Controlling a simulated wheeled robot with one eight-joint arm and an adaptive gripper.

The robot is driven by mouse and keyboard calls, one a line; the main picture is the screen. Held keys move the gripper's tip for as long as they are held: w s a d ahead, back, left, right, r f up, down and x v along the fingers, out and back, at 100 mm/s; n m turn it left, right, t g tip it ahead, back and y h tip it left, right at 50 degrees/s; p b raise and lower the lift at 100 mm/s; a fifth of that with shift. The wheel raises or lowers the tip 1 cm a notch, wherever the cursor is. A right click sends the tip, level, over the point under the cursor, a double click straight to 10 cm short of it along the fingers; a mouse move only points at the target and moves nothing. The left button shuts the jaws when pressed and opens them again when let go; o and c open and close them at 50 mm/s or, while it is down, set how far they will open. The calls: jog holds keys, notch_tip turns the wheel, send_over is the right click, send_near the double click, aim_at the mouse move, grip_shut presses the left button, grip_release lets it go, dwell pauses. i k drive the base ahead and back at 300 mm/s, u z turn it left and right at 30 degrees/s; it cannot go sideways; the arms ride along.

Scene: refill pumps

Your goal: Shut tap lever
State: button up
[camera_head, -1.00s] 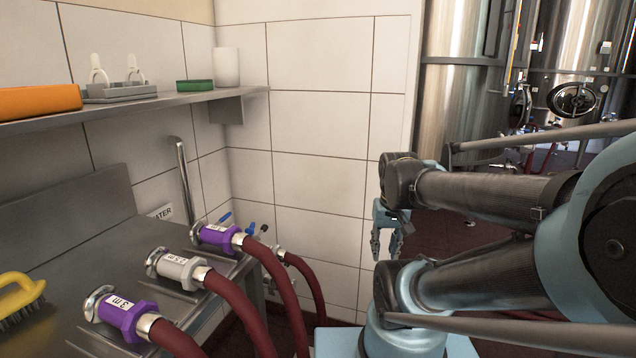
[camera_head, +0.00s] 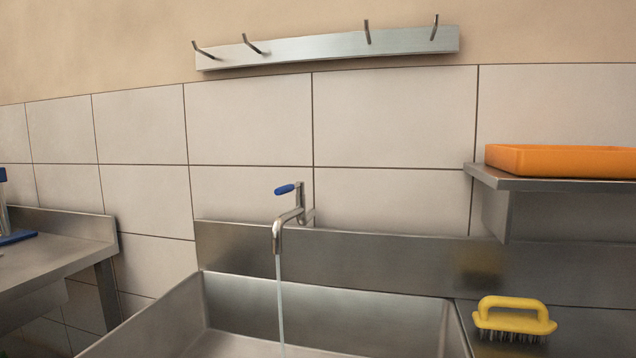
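A steel tap (camera_head: 292,220) stands out from the wall above the sink, with its spout pointing down. Its lever has a blue grip (camera_head: 285,189) that sticks out to the left above the spout. A thin stream of water (camera_head: 280,305) runs from the spout into the steel sink basin (camera_head: 335,323). My gripper is not in view now.
A yellow-handled brush (camera_head: 514,316) lies on the counter right of the basin. An orange tray (camera_head: 560,160) sits on a steel shelf (camera_head: 540,185) at right. A hook rail (camera_head: 330,48) is on the wall above. A steel table (camera_head: 60,255) stands at left.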

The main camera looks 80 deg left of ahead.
aim_at(299, 186)
jog(key=u, duration=0.25)
jog(key=k, duration=3.35)
jog(key=u, duration=1.65)
jog(key=i, duration=0.9)
jog(key=z, duration=0.05)
